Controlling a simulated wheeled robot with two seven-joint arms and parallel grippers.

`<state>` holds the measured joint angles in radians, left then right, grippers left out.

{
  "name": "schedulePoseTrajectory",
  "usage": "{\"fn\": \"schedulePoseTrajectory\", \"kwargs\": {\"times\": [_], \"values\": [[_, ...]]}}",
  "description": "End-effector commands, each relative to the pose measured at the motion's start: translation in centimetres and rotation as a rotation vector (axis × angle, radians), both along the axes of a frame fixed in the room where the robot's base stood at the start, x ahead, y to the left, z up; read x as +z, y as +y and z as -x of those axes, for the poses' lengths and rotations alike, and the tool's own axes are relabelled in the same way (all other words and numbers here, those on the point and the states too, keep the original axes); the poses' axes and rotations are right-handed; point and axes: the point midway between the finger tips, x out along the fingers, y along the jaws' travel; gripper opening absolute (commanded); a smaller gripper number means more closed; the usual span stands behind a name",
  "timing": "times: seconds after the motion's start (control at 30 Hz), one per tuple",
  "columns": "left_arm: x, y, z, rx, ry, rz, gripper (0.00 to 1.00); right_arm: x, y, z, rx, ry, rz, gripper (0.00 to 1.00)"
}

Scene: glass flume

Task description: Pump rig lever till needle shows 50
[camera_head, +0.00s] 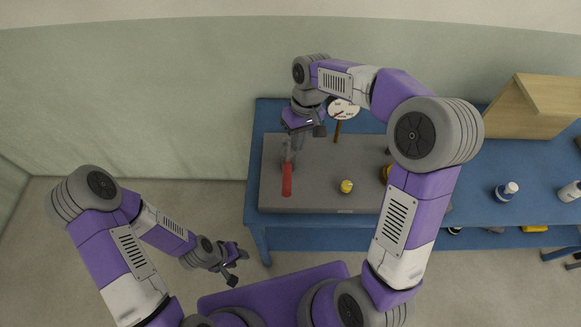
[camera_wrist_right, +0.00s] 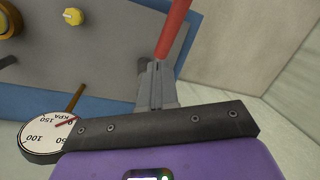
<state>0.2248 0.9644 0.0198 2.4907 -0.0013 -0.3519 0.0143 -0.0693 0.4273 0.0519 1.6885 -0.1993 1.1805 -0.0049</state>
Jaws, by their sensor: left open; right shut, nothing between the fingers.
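The rig lever has a red handle (camera_head: 287,180) on a grey shaft, at the left part of a grey rig box (camera_head: 320,190). The handle also shows at the top of the right wrist view (camera_wrist_right: 175,25). My right gripper (camera_head: 298,142) is shut and empty by the lever's shaft; its fingertips (camera_wrist_right: 157,66) overlap the handle's end in the wrist view, and I cannot tell if they touch. The round white gauge (camera_head: 347,109) stands behind the box; in the wrist view (camera_wrist_right: 42,140) its red needle points near the low end, by the 0. My left gripper (camera_head: 232,262) is open and empty, off the table.
The rig stands on a blue table (camera_head: 470,205). A yellow knob (camera_head: 346,186) sits on the box, right of the lever. A wooden wedge-shaped stand (camera_head: 535,105) and white bottles (camera_head: 507,191) are further right. Floor left of the table is clear.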

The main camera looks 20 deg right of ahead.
Motion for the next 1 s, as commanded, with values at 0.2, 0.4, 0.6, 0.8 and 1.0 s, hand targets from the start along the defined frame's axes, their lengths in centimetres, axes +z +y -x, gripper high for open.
{"fn": "schedulePoseTrajectory", "kwargs": {"times": [0.2,0.4,0.6,0.8,1.0], "values": [[-0.2,0.0,0.0,0.000,0.000,0.000,0.43,2.0,-0.3,0.0,0.393,-0.057,-0.090,0.00],[-0.3,0.0,0.0,0.000,0.000,0.000,0.43,3.6,-0.5,0.1,0.727,-0.116,-0.168,0.00],[-0.4,0.0,0.0,0.000,0.000,0.000,0.43,4.7,-0.7,0.2,0.934,-0.159,-0.219,0.00],[-0.4,0.0,0.0,0.000,0.000,0.000,0.43,5.0,-0.7,0.3,0.997,-0.172,-0.233,0.00],[-0.4,0.0,0.0,0.000,0.000,0.000,0.43,5.0,-0.7,0.3,0.998,-0.173,-0.234,0.00]]}}
